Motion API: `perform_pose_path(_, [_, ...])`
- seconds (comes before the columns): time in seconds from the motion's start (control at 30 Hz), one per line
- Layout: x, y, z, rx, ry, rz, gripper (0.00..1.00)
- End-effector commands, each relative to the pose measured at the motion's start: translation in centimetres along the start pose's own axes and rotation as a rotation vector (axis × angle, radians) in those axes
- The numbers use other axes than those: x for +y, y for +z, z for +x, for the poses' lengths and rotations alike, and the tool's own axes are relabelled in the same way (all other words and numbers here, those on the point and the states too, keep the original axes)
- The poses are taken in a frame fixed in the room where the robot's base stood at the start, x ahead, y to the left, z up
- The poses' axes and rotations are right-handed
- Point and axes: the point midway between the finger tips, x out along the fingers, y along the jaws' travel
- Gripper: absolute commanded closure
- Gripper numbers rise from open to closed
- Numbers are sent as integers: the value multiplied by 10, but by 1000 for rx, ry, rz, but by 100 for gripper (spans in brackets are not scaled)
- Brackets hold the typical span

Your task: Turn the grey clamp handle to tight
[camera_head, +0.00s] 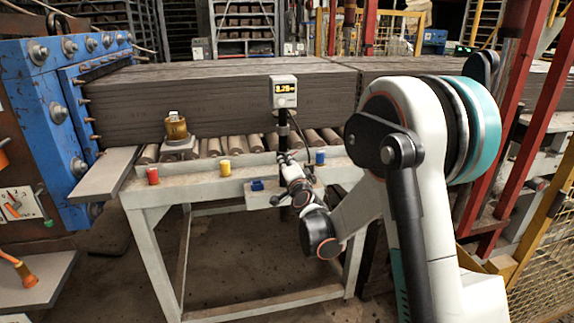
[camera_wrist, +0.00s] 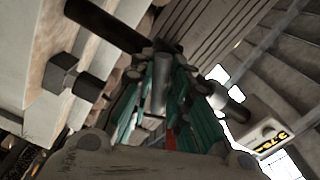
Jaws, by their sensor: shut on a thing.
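My gripper (camera_head: 285,158) is at the front edge of the roller table, just below the post of the digital display. In the wrist view its two teal fingers (camera_wrist: 160,100) are closed on the grey clamp handle (camera_wrist: 161,78), a short round bar running between them. In the head view the gripper and wrist cover the handle, so its turn angle cannot be read there. The display (camera_head: 284,92) shows lit yellow digits, too small to read surely; its box (camera_wrist: 262,138) also shows tilted in the wrist view.
The pale table frame (camera_head: 150,215) carries rollers and a long ribbed clay block (camera_head: 220,95). A blue machine (camera_head: 40,110) is at left. Red posts stand at right.

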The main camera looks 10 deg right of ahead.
Motion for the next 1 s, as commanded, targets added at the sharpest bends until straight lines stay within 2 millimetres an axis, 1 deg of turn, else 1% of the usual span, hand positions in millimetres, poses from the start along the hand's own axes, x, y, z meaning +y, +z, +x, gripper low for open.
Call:
perform_pose_path(0.7, [1, 1, 0, -2, 1, -678, 100])
perform_pose_path(1.0, [1, 1, 0, -2, 1, -903, 100])
